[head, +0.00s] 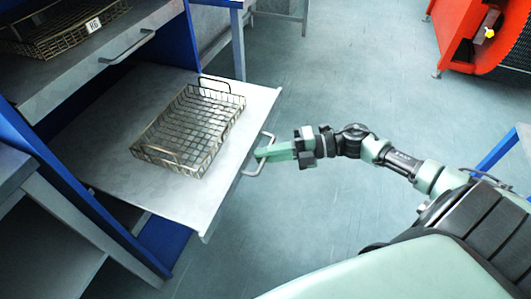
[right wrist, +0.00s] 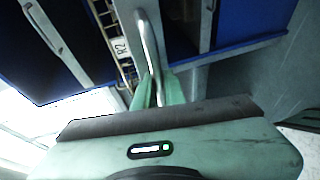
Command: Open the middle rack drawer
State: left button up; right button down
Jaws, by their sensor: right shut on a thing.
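The middle rack drawer (head: 110,178) is a grey shelf that stands pulled out of the blue rack in the head view. A wire basket (head: 192,128) lies on it. Its bar handle (head: 258,156) is on the front edge. My right gripper (head: 262,153) is shut on this handle. In the right wrist view the green fingertips (right wrist: 158,92) close around the metal handle (right wrist: 148,45), which runs upward between them. My left gripper is in neither view.
An upper drawer (head: 60,82) with its own handle (head: 127,47) and a wire basket (head: 62,28) sits above at the left. A red machine (head: 468,35) stands at the far right. The floor (head: 335,75) in front of the rack is clear.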

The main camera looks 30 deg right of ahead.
jog(key=c, duration=1.5)
grip_release()
jog(key=shift+d, duration=0.1)
